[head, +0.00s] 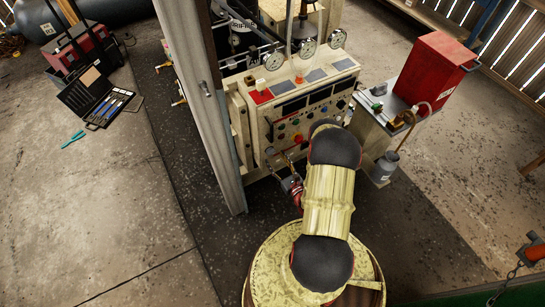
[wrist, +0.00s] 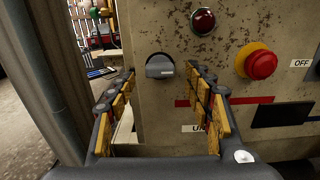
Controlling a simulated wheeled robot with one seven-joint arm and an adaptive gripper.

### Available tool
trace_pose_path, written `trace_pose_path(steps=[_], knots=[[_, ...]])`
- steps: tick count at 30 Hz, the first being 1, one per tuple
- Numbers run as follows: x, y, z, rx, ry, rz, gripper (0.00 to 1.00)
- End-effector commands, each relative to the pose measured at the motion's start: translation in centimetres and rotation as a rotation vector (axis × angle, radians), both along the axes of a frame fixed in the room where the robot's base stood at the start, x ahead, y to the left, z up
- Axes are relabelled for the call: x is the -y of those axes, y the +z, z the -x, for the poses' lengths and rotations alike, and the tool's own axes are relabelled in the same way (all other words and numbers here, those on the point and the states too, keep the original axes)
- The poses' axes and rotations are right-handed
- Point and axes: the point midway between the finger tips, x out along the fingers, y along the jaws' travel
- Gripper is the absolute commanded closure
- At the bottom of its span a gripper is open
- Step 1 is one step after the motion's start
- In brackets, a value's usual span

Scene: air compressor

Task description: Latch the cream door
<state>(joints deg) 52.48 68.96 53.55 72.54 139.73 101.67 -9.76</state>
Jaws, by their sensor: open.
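The cream door (wrist: 150,27) is a worn, stained panel on the compressor's cream cabinet and fills much of the wrist view. It carries a dark grey latch knob (wrist: 160,66) with a pale mark on its right side. In the head view the cream panel (head: 262,138) stands at centre, partly hidden by my arm. My gripper (wrist: 159,72) is open and empty, its padded fingers on either side of the knob in the picture. I cannot tell whether they touch it. In the head view my gripper (head: 284,168) is close in front of the panel's lower left.
A red lamp (wrist: 203,20) and a red button with a yellow ring (wrist: 257,62) sit right of the knob. A grey post (head: 215,110) stands left of the cabinet. A side shelf with a red box (head: 428,72) stands right.

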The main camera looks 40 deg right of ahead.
Motion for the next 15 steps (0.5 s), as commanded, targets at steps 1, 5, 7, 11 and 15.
trace_pose_path(steps=[1,5,7,11,15], knots=[[0.0,-0.1,-0.8,0.001,0.004,0.001,0.48],[0.4,-0.2,-2.3,-0.001,0.003,0.000,0.48],[0.5,-0.1,-2.8,-0.001,0.002,0.000,0.48],[0.7,-0.1,-3.3,-0.001,0.001,-0.002,0.48],[0.7,0.0,-3.3,-0.001,0.001,-0.002,0.48]])
